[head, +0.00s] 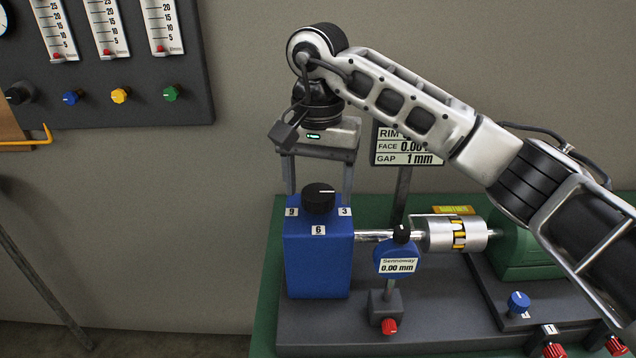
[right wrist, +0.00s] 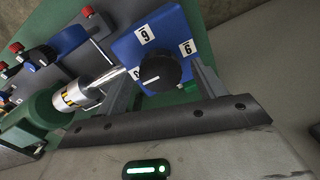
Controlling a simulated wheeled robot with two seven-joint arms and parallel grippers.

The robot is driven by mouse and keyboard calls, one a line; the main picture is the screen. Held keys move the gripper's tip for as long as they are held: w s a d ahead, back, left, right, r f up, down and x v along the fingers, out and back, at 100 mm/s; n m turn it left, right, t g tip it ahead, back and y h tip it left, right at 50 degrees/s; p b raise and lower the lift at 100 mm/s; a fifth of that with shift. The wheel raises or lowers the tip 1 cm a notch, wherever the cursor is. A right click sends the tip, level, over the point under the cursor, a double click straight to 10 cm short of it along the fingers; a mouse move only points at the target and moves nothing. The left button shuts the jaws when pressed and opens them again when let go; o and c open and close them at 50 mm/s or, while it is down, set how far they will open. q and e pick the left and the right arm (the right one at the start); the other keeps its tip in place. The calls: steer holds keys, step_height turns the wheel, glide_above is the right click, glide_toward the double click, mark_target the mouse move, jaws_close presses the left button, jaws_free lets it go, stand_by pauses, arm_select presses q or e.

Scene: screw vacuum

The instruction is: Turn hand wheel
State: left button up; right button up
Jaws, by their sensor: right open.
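The hand wheel, a black round knob with a white pointer line (head: 318,198), sits on top of a blue block (head: 318,262). The block's top carries labels 9, 6 and 3 around the knob, and the line points roughly toward the 3 side. My right gripper (head: 318,186) is open and points down over the block, one finger on each side of the knob. In the right wrist view the knob (right wrist: 160,72) lies between the spread fingers, with gaps that look clear. The fingertips are partly hidden by the block in the head view. My left gripper is not in view.
A shaft runs from the block to a silver coupling (head: 455,233) and a green motor (head: 525,240). A blue dial gauge (head: 397,262) reading 0.00 mm stands close right of the block. A display sign (head: 408,150) stands behind. A dark panel (head: 110,95) hangs at upper left.

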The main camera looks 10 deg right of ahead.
steer(key=shift+f, duration=0.3)
steer(key=c, duration=1)
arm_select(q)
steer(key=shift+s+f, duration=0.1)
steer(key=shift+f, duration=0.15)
arm_select(e)
steer(key=shift+o, duration=0.2)
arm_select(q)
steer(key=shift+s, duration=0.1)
arm_select(e)
steer(key=shift+m, duration=0.3)
